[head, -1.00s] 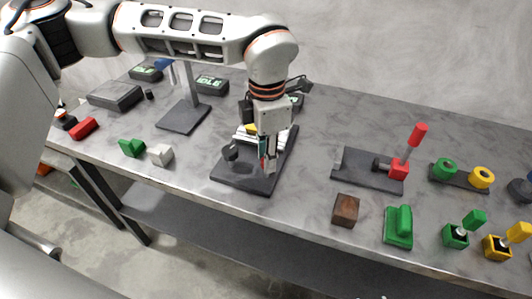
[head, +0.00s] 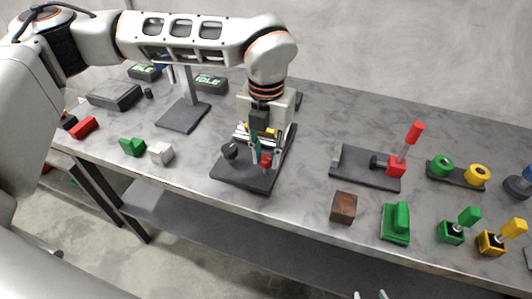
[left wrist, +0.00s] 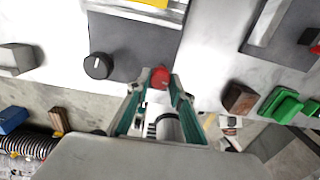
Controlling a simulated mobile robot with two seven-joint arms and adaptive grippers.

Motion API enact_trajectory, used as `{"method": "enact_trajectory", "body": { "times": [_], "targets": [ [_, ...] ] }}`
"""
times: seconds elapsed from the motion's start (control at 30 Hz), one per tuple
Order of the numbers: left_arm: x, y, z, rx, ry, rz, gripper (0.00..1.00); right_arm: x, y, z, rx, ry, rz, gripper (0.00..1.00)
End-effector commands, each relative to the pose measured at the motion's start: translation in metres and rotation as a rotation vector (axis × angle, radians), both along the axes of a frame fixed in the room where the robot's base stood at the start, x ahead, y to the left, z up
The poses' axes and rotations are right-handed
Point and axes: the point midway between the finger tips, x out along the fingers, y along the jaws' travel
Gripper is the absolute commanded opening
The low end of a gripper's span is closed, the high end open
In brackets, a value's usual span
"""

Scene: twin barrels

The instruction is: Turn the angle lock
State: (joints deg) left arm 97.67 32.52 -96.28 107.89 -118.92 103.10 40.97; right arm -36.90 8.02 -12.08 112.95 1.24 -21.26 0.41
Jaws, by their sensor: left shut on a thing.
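A dark fixture (head: 236,177) stands near the front edge of the table in the head view, with a yellow part, a black knob (head: 230,151) and a red knob (head: 265,160). The red knob looks like the angle lock. My left gripper (head: 262,157) points down over the fixture. In the left wrist view, the red knob (left wrist: 159,78) sits between the fingertips of my left gripper (left wrist: 158,80), which is shut on it. The black knob (left wrist: 98,66) is to its left there. Only the fingertips of my right gripper (head: 370,295) show, apart, at the bottom edge.
To the right are a dark plate with a red-handled lever (head: 408,150), a brown block (head: 343,208) and a green block (head: 396,223). Bare table lies between.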

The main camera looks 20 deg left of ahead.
Motion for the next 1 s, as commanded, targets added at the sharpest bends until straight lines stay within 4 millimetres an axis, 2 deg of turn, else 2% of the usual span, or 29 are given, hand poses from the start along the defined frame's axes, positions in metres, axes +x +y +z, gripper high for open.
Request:
{"method": "enact_trajectory", "body": {
  "times": [0.37, 0.9, 0.93, 0.97, 1.0],
  "targets": [
    [0.0, -0.0003, -0.0003, 0.0, 0.001, 0.15, 0.0, -0.0005, 0.0001, -0.0005, 0.0, 0.001, 0.0, 0.4],
    [0.0, -0.0001, -0.0004, 0.0, 0.001, 0.171, 0.0, -0.0012, -0.0002, -0.001, -0.001, 0.003, 0.0, 0.4],
    [0.0, -0.0001, -0.0003, 0.0, 0.001, 0.171, 0.29, -0.0012, -0.0002, -0.001, -0.001, 0.003, 0.0, 0.4],
    [0.0, -0.0001, -0.0003, 0.0, 0.001, 0.171, 0.37, -0.0012, -0.0002, -0.001, -0.001, 0.003, 0.0, 0.4],
    [0.0, -0.0001, -0.0003, 0.0, 0.001, 0.17, 0.39, -0.0012, -0.0002, -0.001, -0.001, 0.003, 0.0, 0.4]
  ]
}}
